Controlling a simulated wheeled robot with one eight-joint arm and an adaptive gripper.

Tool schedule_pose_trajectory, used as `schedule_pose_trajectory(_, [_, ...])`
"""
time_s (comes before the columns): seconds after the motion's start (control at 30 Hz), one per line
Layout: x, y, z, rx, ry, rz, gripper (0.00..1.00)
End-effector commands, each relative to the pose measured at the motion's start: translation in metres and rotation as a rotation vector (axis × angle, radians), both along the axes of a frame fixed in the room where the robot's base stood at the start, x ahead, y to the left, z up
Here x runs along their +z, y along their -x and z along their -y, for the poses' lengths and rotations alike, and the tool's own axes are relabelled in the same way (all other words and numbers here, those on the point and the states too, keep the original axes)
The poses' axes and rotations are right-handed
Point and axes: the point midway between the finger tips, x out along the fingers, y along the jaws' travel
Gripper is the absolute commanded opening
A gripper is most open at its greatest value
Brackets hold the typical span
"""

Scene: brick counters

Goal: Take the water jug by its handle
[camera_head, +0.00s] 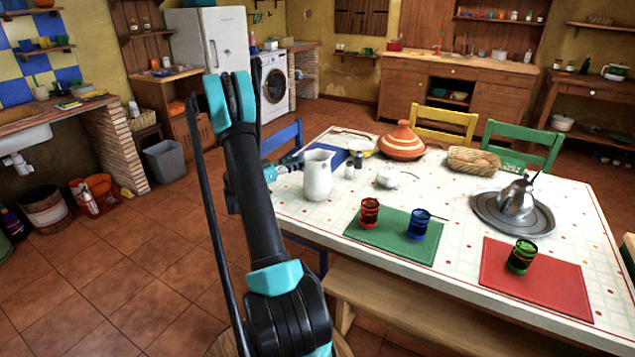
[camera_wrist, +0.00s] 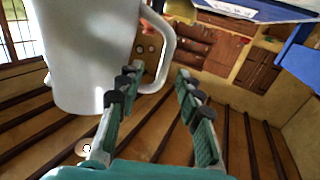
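The white water jug (camera_head: 318,176) stands upright on the table's left part. In the wrist view the jug (camera_wrist: 82,55) fills the upper left, with its looped handle (camera_wrist: 170,55) on its right side. My gripper (camera_wrist: 157,77) is open, its two fingers apart, with the lower part of the handle showing between the fingertips. I cannot tell whether either finger touches it. In the head view my gripper (camera_head: 290,164) is just left of the jug, partly hidden behind my arm, and the handle cannot be made out clearly.
Close to the jug are small shakers (camera_head: 349,172), a white sugar pot (camera_head: 388,178) and a tagine (camera_head: 401,143). Glasses stand on a green mat (camera_head: 385,246) and a red mat (camera_head: 540,290). A blue chair (camera_head: 283,138) and a bench (camera_head: 400,310) flank the table.

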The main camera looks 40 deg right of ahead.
Motion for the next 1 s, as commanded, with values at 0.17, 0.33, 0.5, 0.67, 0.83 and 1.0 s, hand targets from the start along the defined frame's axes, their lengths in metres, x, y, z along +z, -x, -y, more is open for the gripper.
schedule_pose_trajectory(0.17, [-0.001, -0.003, 0.027, -0.003, 0.0, 0.0, 0.36])
schedule_pose_trajectory(0.33, [-0.001, -0.003, 0.042, 0.0, 0.0, 0.0, 0.36])
schedule_pose_trajectory(0.5, [-0.001, -0.003, 0.042, 0.0, 0.0, 0.0, 0.36])
schedule_pose_trajectory(0.67, [-0.001, -0.003, 0.042, 0.0, 0.0, 0.0, 0.18])
schedule_pose_trajectory(0.83, [-0.001, -0.003, 0.042, 0.0, 0.0, 0.0, 0.0])
schedule_pose_trajectory(1.0, [-0.001, -0.003, 0.041, 0.0, 0.0, 0.0, 0.0])
